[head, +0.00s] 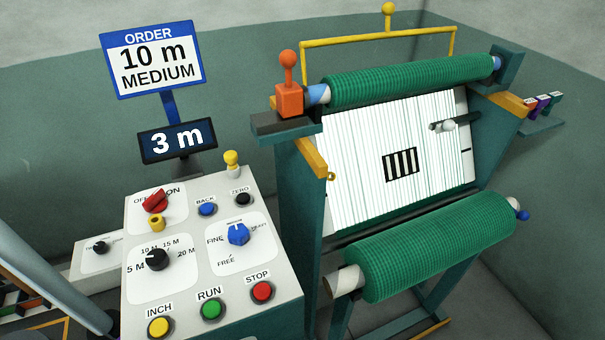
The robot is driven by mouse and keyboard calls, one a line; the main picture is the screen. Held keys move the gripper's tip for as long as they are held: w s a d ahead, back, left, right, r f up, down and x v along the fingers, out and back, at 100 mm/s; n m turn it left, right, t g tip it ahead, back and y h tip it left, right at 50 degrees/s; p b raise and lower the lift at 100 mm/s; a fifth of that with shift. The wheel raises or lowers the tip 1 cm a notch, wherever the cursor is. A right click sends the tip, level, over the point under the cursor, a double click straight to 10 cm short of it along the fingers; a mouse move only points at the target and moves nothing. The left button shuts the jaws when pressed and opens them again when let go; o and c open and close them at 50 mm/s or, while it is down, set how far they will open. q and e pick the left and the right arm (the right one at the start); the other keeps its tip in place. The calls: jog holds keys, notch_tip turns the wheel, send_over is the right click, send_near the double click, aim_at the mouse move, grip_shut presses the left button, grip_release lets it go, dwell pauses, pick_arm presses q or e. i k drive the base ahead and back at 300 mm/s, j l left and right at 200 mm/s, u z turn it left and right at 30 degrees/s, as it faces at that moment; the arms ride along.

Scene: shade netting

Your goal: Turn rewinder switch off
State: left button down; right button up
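The red rotary switch (154,201) sits at the upper left of the white control panel (185,273). Labels OFF and ON are above it, and OFF is partly covered by the knob. Its handle is slanted, with its upper end toward ON at the right; the exact setting is hard to tell. A yellow ring-like part (156,223) is just below the switch. Neither gripper is in view.
The panel also has a black knob (157,259), a blue knob (238,234), and yellow INCH, green RUN and red STOP buttons (262,291). The display (178,141) reads 3 m; the order sign (152,60) reads 10 m MEDIUM. Green netting rolls (430,245) stand right.

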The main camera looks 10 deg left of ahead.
aim_at(156, 203)
jog(key=u, duration=1.25)
